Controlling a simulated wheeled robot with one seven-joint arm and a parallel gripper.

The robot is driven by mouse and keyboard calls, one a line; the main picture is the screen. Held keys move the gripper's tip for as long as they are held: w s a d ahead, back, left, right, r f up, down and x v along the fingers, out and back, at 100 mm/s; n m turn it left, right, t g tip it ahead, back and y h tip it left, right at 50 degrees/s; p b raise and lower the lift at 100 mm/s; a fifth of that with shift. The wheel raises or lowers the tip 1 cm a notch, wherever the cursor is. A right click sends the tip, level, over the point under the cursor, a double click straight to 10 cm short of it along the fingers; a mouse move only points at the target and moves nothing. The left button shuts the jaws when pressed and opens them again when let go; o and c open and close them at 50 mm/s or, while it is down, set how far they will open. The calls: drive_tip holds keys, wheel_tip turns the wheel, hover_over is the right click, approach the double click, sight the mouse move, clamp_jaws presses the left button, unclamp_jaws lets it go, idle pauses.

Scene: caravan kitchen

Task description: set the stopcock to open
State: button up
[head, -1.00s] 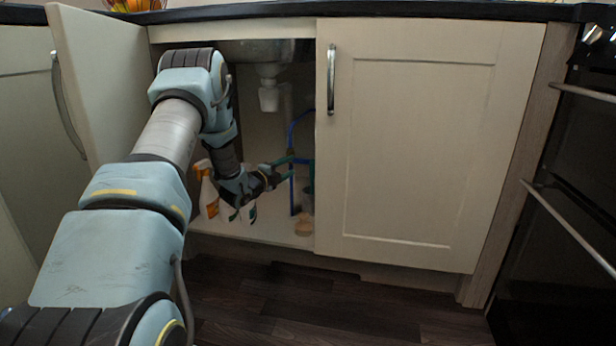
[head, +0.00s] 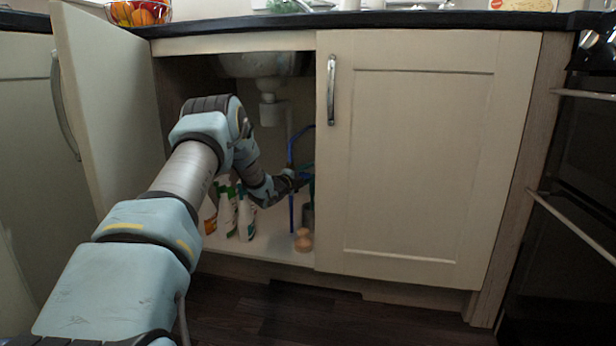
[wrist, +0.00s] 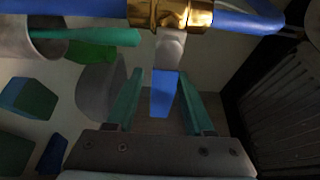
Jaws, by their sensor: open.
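The stopcock shows in the wrist view as a brass body (wrist: 172,13) in a blue pipe (wrist: 245,20). Its lever has a pale neck and a blue handle (wrist: 163,94), pointing across the pipe's line toward my gripper. My gripper (wrist: 160,97) is open, with one teal finger on each side of the handle. There are gaps between the fingers and the handle. In the head view my gripper (head: 300,178) is inside the cupboard beside the blue pipe (head: 291,208). The stopcock itself is too small and covered to make out there.
Several spray bottles (head: 246,216) stand on the cupboard floor left of the pipe. A small tan item (head: 303,241) stands near the front. The left door (head: 110,110) is open; the right door (head: 420,150) is shut and borders the opening. The sink drain (head: 269,108) hangs above.

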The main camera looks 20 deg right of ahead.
clamp_jaws()
idle(0.3)
idle(1.1)
